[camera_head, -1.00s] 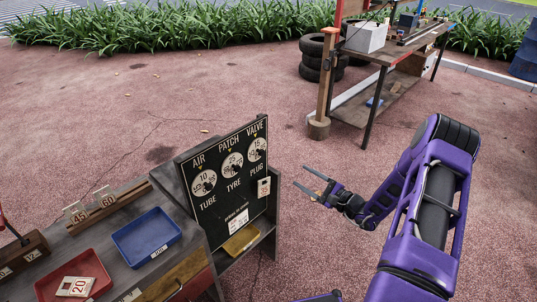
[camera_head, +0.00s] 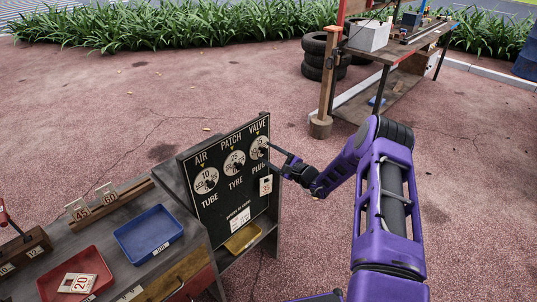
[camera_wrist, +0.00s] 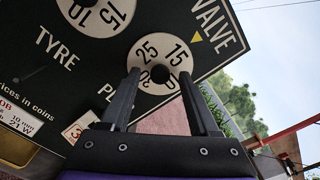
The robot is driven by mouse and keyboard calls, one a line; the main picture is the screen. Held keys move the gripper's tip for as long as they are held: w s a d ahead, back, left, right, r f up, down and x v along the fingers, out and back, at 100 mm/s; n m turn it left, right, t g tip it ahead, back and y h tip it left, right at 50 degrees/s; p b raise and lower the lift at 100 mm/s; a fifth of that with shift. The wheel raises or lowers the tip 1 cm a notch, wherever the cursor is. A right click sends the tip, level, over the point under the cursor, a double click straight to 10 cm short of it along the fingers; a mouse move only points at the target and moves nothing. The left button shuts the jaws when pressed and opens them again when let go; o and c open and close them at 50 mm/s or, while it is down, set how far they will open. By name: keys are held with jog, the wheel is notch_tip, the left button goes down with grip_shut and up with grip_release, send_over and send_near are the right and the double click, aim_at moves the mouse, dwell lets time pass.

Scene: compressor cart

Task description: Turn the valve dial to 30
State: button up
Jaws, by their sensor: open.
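The valve dial (camera_head: 256,147) is a round white disc at the right end of a black board, under the word VALVE. In the wrist view the dial (camera_wrist: 152,38) shows 25 and 15, with 15 nearest the yellow pointer (camera_wrist: 196,38); its lower numbers are partly hidden. A dark round knob (camera_wrist: 160,74) sits at its centre. My gripper (camera_head: 270,149) is at the front of this dial. In the wrist view its open fingers (camera_wrist: 159,77) lie on either side of the knob, with a gap visible; I cannot tell whether they touch the dial face.
The board (camera_head: 232,197) also carries the patch dial (camera_head: 234,163) and air dial (camera_head: 206,181) to the left. A tag (camera_head: 265,185) hangs below the valve dial. A blue tray (camera_head: 148,235) and red tray (camera_head: 52,269) lie on the bench. Open paving lies right of the board.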

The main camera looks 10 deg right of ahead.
jog(key=shift+w+a, duration=0.15)
grip_shut()
